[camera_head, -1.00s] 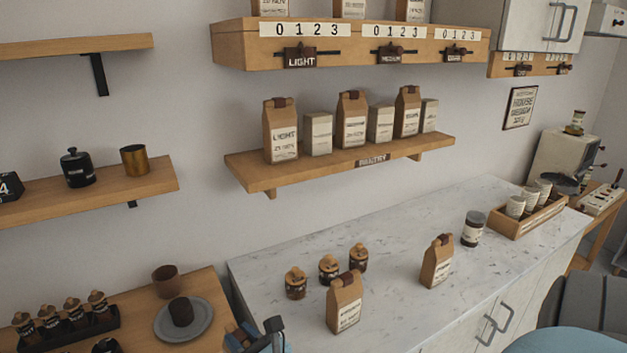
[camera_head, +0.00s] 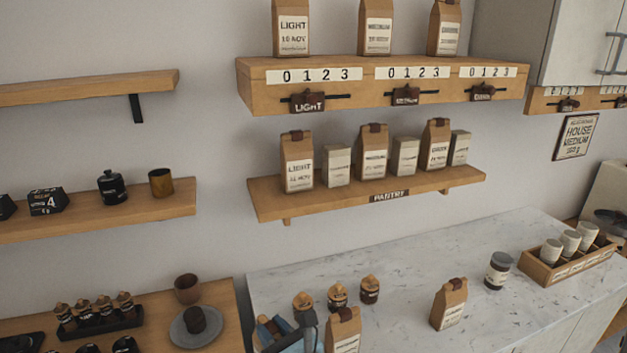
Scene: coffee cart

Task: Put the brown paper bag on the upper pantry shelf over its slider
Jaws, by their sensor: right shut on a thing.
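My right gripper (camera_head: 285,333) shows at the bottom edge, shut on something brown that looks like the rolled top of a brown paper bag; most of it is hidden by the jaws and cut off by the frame. Two brown paper bags stand on the marble counter: one (camera_head: 343,333) just right of the gripper, its lower part cut off, and one (camera_head: 449,304) farther right. The upper pantry shelf (camera_head: 250,92) carries three bags, above the LIGHT slider (camera_head: 307,102), a middle slider (camera_head: 405,96) and a right slider (camera_head: 481,92). My left gripper is out of view.
The lower PANTRY shelf (camera_head: 275,204) is crowded with bags and pale boxes. Several small jars (camera_head: 338,295) stand near the gripper. The mid-counter is largely clear.

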